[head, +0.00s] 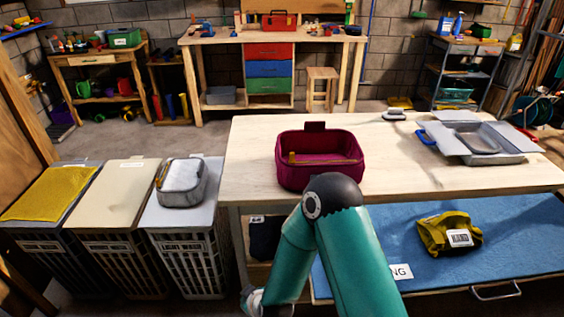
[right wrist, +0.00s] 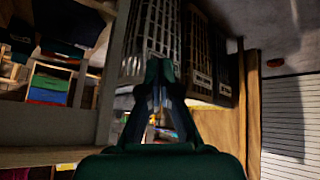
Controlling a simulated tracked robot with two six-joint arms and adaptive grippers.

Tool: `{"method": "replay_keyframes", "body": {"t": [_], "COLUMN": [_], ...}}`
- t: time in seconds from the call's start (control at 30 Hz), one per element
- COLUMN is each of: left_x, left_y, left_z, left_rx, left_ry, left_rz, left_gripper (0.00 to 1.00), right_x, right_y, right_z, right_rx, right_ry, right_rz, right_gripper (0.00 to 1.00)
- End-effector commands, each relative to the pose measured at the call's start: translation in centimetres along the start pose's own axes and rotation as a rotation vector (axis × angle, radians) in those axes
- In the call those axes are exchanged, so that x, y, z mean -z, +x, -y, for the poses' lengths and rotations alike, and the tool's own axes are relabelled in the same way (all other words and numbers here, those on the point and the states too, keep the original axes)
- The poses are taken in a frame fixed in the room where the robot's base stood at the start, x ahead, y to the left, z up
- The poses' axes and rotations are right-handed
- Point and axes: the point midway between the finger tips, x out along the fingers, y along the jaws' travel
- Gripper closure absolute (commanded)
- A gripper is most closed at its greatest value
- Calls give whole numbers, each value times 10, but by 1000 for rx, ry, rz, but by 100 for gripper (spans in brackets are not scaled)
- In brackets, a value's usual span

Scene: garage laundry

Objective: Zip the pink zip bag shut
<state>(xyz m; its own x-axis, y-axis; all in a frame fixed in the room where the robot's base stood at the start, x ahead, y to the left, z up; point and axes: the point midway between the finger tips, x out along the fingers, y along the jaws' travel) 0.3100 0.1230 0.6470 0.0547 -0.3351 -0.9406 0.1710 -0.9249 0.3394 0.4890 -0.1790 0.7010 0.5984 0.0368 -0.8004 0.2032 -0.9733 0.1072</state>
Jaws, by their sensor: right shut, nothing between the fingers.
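The pink zip bag (head: 305,178) stands upright on the wooden table, left of its middle. Its top is open and I see into its dark pink inside. A yellowish line runs across the opening, with a small yellow tab (head: 291,158) at its left end. My teal arm rises in front of the bag and bends down to the lower left, well below the table top. In the right wrist view my right gripper (right wrist: 158,68) is shut and empty, pointing towards the hampers. My left gripper is not in view.
Three hampers (head: 185,245) stand left of the table (head: 250,135), with a grey bag (head: 182,183) on the right one. A grey open box (head: 486,142) is on the table's right. A yellow pouch (head: 450,232) lies on the lower blue surface (head: 520,225). The table's middle is clear.

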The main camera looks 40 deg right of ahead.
Motion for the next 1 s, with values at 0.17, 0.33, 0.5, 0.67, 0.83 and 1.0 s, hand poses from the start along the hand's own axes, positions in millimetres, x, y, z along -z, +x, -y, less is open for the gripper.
{"method": "replay_keyframes", "body": {"t": [0.17,0.33,0.5,0.67,0.83,1.0], "left_x": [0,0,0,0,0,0], "left_y": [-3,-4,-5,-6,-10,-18], "left_z": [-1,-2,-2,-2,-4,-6], "left_rx": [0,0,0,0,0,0], "left_ry": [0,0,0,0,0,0], "left_rz": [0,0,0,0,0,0], "left_gripper": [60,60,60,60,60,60], "right_x": [123,193,221,229,235,247], "right_y": [-28,-89,-138,-155,-150,-138], "right_z": [-82,-140,-168,-180,-195,-222], "right_rx": [-452,-874,-1124,-1203,-1209,-1209], "right_ry": [-397,-660,-786,-825,-829,-827], "right_rz": [-219,-170,-27,48,57,57], "right_gripper": [100,100,100,100,100,100]}}
